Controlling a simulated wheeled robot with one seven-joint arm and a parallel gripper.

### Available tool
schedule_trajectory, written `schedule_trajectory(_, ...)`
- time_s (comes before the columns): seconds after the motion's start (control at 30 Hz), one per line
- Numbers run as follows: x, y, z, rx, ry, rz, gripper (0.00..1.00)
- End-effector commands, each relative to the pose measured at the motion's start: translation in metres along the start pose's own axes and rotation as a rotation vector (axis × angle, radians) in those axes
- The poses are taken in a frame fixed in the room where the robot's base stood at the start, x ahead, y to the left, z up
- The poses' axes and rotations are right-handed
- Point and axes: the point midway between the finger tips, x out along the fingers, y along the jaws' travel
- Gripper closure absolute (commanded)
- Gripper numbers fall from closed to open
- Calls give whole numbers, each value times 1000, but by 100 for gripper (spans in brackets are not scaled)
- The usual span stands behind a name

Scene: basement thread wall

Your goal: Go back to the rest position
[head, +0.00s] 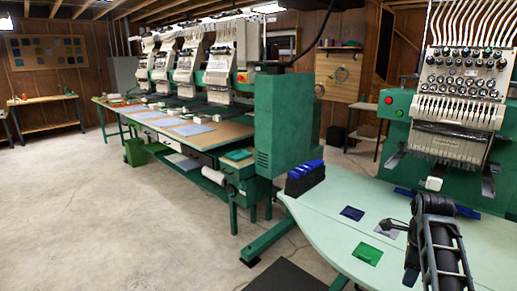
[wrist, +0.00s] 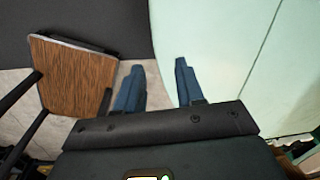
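My gripper (wrist: 158,66) shows in the wrist view with two blue fingers held apart and nothing between them. It is over the curved edge of the pale green table (wrist: 205,30), with floor showing below on the left. In the head view my black arm (head: 440,245) reaches over the right part of the same table (head: 330,205); I cannot make out the fingers clearly there.
A green patch (head: 367,253), a navy patch (head: 352,213) and a grey patch (head: 387,230) lie on the table. An embroidery machine (head: 455,110) stands behind. A wood-topped piece (wrist: 70,75) is near my gripper. Open floor (head: 150,225) lies left.

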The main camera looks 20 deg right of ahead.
Motion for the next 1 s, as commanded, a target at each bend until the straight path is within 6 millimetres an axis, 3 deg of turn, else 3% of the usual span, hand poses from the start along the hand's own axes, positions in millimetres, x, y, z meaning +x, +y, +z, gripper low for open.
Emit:
schedule_trajectory(0.27,46,40,2,-231,11,-115,62)
schedule_trajectory(0.43,80,86,2,-480,25,-235,62)
schedule_trajectory(0.6,99,138,1,-758,39,-375,62)
schedule_trajectory(0.83,100,212,-5,-1122,62,-567,62)
schedule_trajectory(1.0,82,269,-12,-1372,81,-721,62)
